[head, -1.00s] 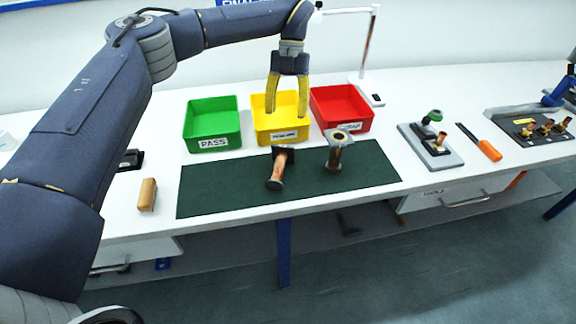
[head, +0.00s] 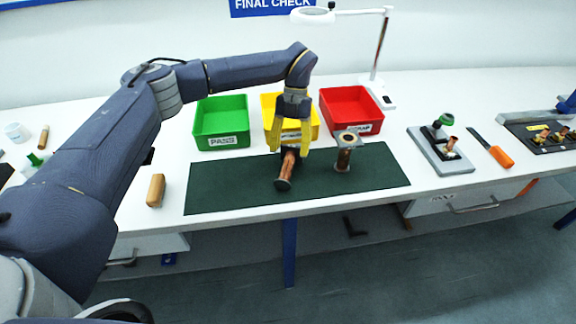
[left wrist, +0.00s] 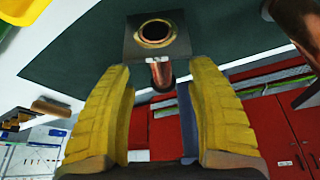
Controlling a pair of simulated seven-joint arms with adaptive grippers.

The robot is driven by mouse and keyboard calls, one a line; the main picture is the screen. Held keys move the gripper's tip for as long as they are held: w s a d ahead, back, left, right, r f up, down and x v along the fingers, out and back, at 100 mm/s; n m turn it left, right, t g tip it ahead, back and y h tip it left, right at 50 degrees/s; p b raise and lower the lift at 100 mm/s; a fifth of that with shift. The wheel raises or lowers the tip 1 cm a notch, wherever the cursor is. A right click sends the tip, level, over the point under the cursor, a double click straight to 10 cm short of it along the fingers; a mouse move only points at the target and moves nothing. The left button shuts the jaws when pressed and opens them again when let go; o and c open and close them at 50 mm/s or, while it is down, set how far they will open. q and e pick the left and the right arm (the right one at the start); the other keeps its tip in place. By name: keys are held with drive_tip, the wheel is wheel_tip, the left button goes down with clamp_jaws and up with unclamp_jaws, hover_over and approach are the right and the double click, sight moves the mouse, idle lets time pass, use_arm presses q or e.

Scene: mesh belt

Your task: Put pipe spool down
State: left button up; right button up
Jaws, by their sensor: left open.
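A copper pipe spool (head: 288,167) with dark end flanges lies on the dark green mat (head: 225,188). My left gripper (head: 291,151), with yellow fingers, is open and low over its far end. In the left wrist view the spool's square flange with a round bore (left wrist: 156,34) shows just beyond and between the spread fingers (left wrist: 160,75). I cannot tell whether the fingers touch it. A second pipe spool (head: 344,155) stands upright on the mat to the right, apart from the gripper. My right gripper is not in view.
Green (head: 221,141), yellow (head: 314,117) and red (head: 368,125) bins stand behind the mat. A wooden block (head: 156,190) lies left of it. A grey fixture (head: 440,158) and an orange-handled tool (head: 500,156) are to the right.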

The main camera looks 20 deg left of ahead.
sight(289, 160)
use_arm(q)
drive_tip(key=shift+x, duration=2.85)
drive_tip(key=shift+c, duration=0.5)
drive_tip(key=shift+f, duration=0.1)
clamp_jaws()
